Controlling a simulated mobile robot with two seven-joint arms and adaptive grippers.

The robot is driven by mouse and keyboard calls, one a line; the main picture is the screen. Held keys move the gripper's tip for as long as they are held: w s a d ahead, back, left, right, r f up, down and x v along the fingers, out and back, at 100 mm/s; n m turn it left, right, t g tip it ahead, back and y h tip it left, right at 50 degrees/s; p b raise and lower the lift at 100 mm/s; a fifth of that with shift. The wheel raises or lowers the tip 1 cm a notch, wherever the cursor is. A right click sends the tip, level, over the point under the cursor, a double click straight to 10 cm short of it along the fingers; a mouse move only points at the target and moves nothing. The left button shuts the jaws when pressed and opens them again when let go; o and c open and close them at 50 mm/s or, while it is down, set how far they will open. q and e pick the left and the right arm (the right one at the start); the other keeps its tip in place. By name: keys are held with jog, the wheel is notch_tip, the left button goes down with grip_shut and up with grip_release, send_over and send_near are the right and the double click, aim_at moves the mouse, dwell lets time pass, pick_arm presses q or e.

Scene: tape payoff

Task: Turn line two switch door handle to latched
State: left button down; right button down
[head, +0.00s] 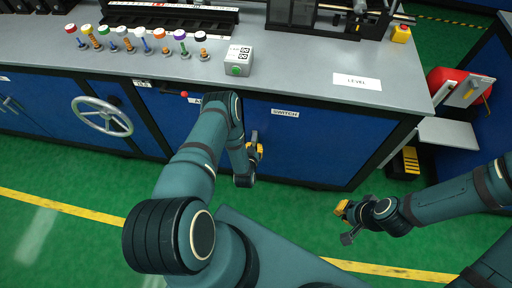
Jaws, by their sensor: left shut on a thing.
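The switch door (310,140) is a blue front panel of the bench with a white SWITCH label (285,113). My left gripper (255,147) is at the left part of this panel, below and left of the label. It is shut on the switch door handle, of which a small grey upright piece (254,135) seems to show above the yellow fingers. My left arm and gripper hide most of the handle, so its angle cannot be told. My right gripper (343,222) is open and empty, over the green floor at the right, apart from the bench.
A handwheel (102,116) is on the blue panel at the left. A red knob (184,94) sits under the bench edge. Floor before the bench is clear.

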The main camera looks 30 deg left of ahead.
pick_arm(q)
jog(key=shift+a+r, duration=0.1)
jog(key=shift+a, duration=0.1)
dwell(0.4)
jog(key=c, duration=0.9)
grip_release()
jog(key=shift+c, duration=0.2)
jog(key=shift+s, duration=0.1)
jog(key=v, duration=1.1)
jog(key=shift+s+d, duration=0.3)
jog(key=shift+s, duration=0.05)
jog(key=shift+r, duration=0.1)
